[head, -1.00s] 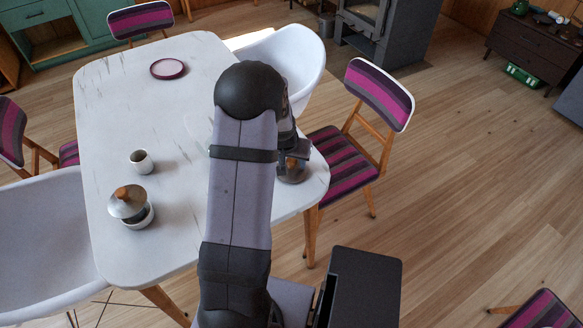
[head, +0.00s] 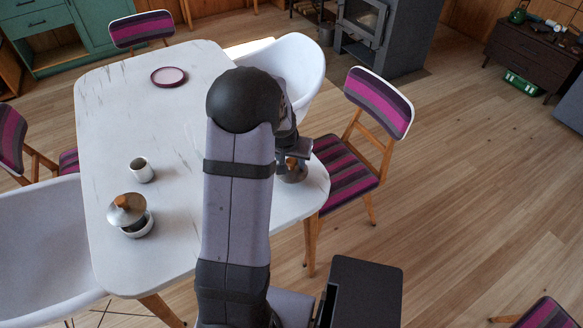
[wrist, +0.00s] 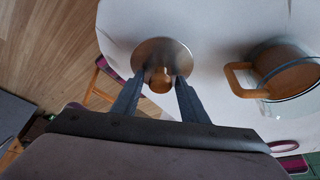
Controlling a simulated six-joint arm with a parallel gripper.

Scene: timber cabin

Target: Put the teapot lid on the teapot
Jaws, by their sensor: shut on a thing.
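The teapot lid is a round metal disc (wrist: 150,52) with a wooden knob. In the wrist view the fingers of my gripper (wrist: 161,84) are shut on the knob. The lid also shows in the head view (head: 293,174), near the table's right corner, partly covered by my gripper (head: 293,157). I cannot tell how far it is above the table. The glass teapot (wrist: 292,75) with a wooden handle stands to the right of the lid in the wrist view, cut by the frame edge. In the head view my arm mostly hides it.
Chairs surround the table. Its middle left is clear.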

